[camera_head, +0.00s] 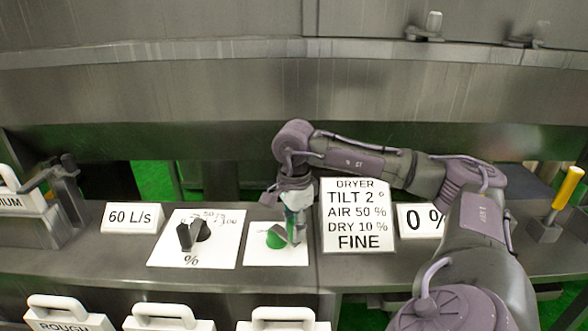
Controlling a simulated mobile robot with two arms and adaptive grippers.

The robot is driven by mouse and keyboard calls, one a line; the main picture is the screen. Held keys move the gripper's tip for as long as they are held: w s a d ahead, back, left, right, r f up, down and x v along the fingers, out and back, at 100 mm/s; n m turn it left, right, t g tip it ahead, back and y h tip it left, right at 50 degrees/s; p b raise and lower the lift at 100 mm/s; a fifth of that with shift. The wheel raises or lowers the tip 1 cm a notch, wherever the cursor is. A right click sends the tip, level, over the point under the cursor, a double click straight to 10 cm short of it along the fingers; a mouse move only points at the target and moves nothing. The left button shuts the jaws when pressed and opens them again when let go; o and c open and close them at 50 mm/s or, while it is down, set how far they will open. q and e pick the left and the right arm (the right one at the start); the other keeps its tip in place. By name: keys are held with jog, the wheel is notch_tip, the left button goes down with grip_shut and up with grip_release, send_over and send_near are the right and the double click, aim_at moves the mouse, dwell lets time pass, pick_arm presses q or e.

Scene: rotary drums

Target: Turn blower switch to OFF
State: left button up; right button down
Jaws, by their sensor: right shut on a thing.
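A green knob (278,240), which looks like the blower switch, sits on a small white plate (262,259) at the middle of the grey console. Any marks on that plate are too small or covered to read. My right gripper (292,232) reaches down over the plate from above, and its fingers are shut on the green knob. The gripper hides part of the knob, so its exact pointing direction is hard to tell. My left gripper is not in view.
Left of the knob is a black dial (194,235) on a white % plate, then a 60 L/s sign (132,217). Right of it stand the dryer sign (357,222) and a partly covered 0 % sign (410,222). A yellow-handled lever (567,188) is at far right. White-handled blocks (168,315) line the front.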

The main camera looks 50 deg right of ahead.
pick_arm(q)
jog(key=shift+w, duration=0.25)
pick_arm(e)
jog(key=c, duration=0.9)
grip_release()
jog(key=shift+r, duration=0.25)
notch_tip(320, 180, up, 12)
jog(key=shift+f, duration=0.2)
